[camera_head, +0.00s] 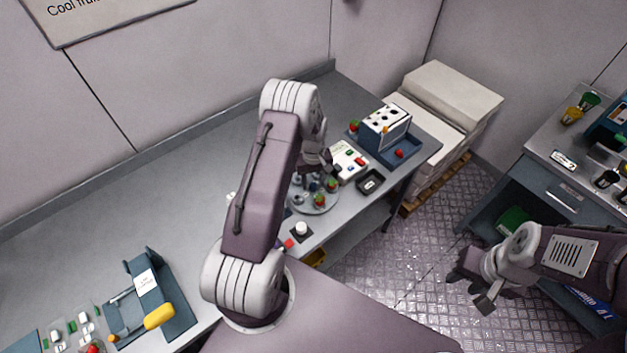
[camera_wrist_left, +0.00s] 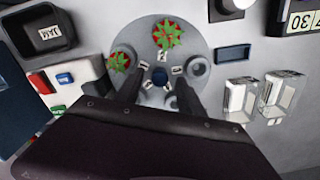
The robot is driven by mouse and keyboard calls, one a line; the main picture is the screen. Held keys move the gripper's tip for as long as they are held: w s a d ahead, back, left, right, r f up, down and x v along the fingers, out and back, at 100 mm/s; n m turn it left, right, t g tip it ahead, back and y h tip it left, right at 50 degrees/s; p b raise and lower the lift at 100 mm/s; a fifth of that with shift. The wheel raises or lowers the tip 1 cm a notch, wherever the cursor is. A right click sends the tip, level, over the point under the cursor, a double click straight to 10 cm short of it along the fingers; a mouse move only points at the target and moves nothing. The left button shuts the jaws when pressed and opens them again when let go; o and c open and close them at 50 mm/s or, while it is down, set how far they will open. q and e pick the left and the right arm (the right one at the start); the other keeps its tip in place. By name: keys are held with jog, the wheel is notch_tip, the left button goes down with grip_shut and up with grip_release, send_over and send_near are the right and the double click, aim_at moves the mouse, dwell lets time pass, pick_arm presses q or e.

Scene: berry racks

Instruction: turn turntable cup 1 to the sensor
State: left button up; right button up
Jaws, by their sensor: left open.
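The turntable, a round grey disc (camera_wrist_left: 145,38), lies under my left gripper (camera_wrist_left: 158,88) in the left wrist view. The turntable also shows in the head view (camera_head: 314,208). A dark blue hub (camera_wrist_left: 160,76) sits at its centre, with the fingers open on either side of it; I cannot tell whether they touch. One strawberry (camera_wrist_left: 167,33) is at the disc's far edge and another (camera_wrist_left: 120,62) at its left. An empty-looking round cup (camera_wrist_left: 197,68) is at the right. The cup numbers are too small to read. My right gripper (camera_head: 482,291) hangs over the floor, away from the turntable.
A panel with red and blue buttons (camera_wrist_left: 65,78) stands left of the turntable. Two clear blocks (camera_wrist_left: 240,98) and a small dark blue rectangle (camera_wrist_left: 233,54) are to its right.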

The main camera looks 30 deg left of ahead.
pick_arm(q)
jog(key=shift+a+f, duration=0.1)
jog(key=shift+f, duration=0.8)
grip_shut()
jog(key=shift+w+r, duration=0.1)
dwell(0.7)
